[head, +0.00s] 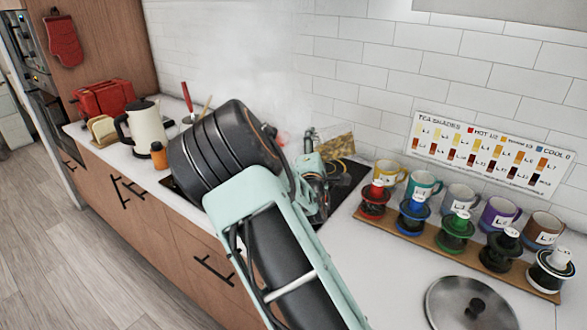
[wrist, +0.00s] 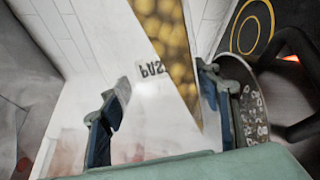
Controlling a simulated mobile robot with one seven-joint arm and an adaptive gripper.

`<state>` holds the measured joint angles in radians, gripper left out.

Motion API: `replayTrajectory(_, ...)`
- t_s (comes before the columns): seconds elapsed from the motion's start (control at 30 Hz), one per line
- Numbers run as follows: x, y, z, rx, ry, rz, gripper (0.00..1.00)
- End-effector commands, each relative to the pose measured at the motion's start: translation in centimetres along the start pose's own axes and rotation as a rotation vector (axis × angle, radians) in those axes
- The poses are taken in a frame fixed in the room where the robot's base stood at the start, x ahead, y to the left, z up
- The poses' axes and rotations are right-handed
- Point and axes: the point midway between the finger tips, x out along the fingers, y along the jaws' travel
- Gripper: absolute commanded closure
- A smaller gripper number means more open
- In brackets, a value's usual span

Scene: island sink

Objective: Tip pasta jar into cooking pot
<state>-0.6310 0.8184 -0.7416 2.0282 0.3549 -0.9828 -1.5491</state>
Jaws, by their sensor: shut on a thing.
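The pasta jar (head: 338,148) shows in the head view as a tilted, golden-patterned piece beyond my gripper (head: 322,178). In the wrist view the jar (wrist: 168,28) has yellow pasta toward the top of the picture, a clear pale part, and a white label. My gripper (wrist: 165,78) is shut on the jar, with one finger on each side. My arm covers much of the black hob (head: 342,182) in the head view. The cooking pot cannot be made out there; steam rises behind my arm. A dark curved shape at the wrist view's right may be the pot; I cannot tell.
A pan lid (head: 470,303) lies on the counter at front right. Several mugs (head: 461,200) and a wooden rack of coloured drippers (head: 455,228) stand right of the hob. A kettle (head: 146,127), red toaster (head: 103,98) and orange bottle (head: 158,155) stand left.

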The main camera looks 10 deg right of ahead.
Motion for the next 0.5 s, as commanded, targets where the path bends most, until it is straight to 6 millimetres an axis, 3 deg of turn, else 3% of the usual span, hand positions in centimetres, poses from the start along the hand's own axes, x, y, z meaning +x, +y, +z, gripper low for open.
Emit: replayTrajectory(0.5, 0.05, 0.59, -0.21, -0.056, -0.001, 0.005, 0.87)
